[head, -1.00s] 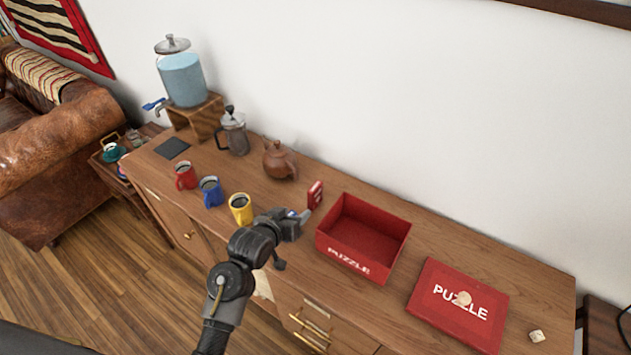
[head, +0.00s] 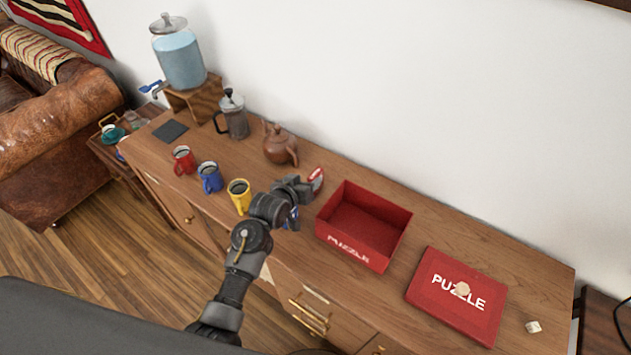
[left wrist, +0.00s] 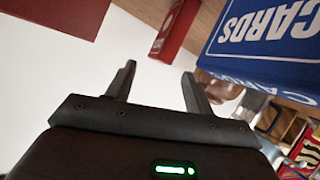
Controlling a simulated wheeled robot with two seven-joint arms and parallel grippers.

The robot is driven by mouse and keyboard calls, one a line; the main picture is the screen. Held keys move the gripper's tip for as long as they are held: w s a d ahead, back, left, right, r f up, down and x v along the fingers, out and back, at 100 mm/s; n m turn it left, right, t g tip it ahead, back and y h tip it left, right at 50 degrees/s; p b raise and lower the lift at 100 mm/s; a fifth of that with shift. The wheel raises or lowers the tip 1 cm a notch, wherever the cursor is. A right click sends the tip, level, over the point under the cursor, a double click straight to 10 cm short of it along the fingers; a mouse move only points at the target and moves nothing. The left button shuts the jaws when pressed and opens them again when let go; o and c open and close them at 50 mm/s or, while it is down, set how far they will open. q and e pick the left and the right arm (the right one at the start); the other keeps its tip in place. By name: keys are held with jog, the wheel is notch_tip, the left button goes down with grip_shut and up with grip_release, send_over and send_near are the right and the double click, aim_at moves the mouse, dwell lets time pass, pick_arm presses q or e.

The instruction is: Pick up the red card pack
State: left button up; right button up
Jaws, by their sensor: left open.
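The red card pack (head: 316,176) stands on the wooden cabinet top, left of the open red puzzle box, and is partly covered by my left gripper in the head view. My left gripper (head: 303,188) is open and empty, just left of the pack. In the left wrist view the gripper's two fingers (left wrist: 158,70) are spread with nothing between them. A red box face, likely the red pack (left wrist: 176,28), shows beyond the fingertips. A blue card pack (left wrist: 265,45) is close on the right there. In the head view a bit of it (head: 292,217) shows beside the gripper.
The open red puzzle box (head: 332,238) is right of the gripper, with its lid (head: 440,310) farther right. Yellow (head: 238,200), blue (head: 210,180) and red (head: 183,163) mugs stand left. A brown teapot (head: 279,147) and a French press (head: 233,118) stand behind.

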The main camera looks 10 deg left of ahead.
aim_at(314, 175)
pick_arm(q)
jog(key=shift+w+d+p, duration=0.15)
jog(key=shift+w+p, duration=0.3)
jog(key=shift+w, duration=0.1)
jog(key=x, duration=0.3)
jog(key=shift+f+p, duration=0.25)
jog(key=shift+p, duration=0.15)
jog(key=shift+w+d+f, duration=0.1)
jog(key=shift+w+f, duration=0.1)
jog(key=shift+w, duration=0.15)
pick_arm(e)
jog(key=shift+s+r, duration=0.65)
jog(key=shift+r, duration=0.25)
pick_arm(q)
grip_shut()
pick_arm(e)
jog(key=shift+w, duration=0.1)
